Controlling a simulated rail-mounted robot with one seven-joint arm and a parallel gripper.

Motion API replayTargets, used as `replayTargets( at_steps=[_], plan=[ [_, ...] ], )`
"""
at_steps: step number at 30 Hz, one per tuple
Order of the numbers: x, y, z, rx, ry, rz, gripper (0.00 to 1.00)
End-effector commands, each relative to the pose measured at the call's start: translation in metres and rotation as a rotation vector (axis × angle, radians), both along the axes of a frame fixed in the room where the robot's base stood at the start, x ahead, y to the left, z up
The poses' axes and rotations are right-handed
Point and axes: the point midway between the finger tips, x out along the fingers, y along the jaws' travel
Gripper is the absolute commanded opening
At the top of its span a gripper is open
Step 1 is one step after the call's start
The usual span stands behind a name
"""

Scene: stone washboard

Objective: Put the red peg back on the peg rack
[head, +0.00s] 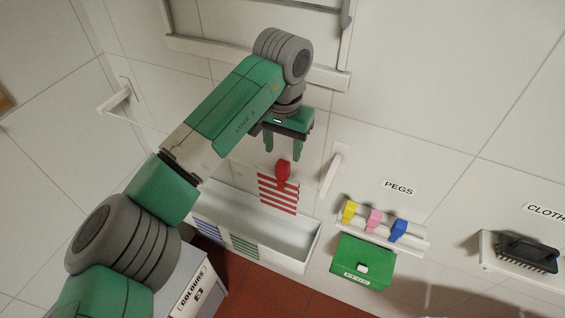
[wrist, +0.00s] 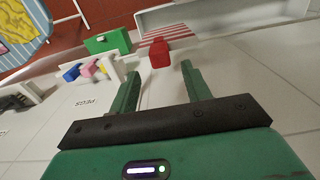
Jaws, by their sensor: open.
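The red peg (head: 283,172) sits at the top edge of a red-and-white striped cloth (head: 278,195), which hangs above a white trough. In the wrist view the peg (wrist: 159,54) shows beyond my fingertips, in line with the gap between them. My gripper (head: 283,153) is open and empty, pointing down just above the peg; it also shows in the wrist view (wrist: 161,70). The peg rack (head: 412,244) is on the wall at the right, under the PEGS label. It bears a yellow peg (head: 349,211), a pink peg (head: 374,219) and a blue peg (head: 398,230).
The white trough (head: 310,250) lies below the cloth, with other striped cloths at its front. A green box (head: 362,262) is under the rack. A wall bracket (head: 332,170) stands between cloth and rack. A dark brush (head: 526,252) is at the far right.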

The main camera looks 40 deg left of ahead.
Motion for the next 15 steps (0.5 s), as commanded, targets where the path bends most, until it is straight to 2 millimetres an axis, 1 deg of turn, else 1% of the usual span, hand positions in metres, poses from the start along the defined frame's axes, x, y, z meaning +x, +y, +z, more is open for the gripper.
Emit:
replayTargets(
  at_steps=[1,3,6,10,15],
  plan=[
    [0.000,0.000,0.013,-0.001,-0.001,-0.001,0.48],
    [0.000,0.000,0.028,0.000,-0.001,-0.001,0.48],
    [0.000,0.000,0.043,0.000,0.000,-0.001,0.48],
    [0.000,0.000,0.052,-0.001,0.001,0.000,0.48],
    [-0.001,0.000,0.054,-0.001,0.002,0.000,0.48]
  ],
)
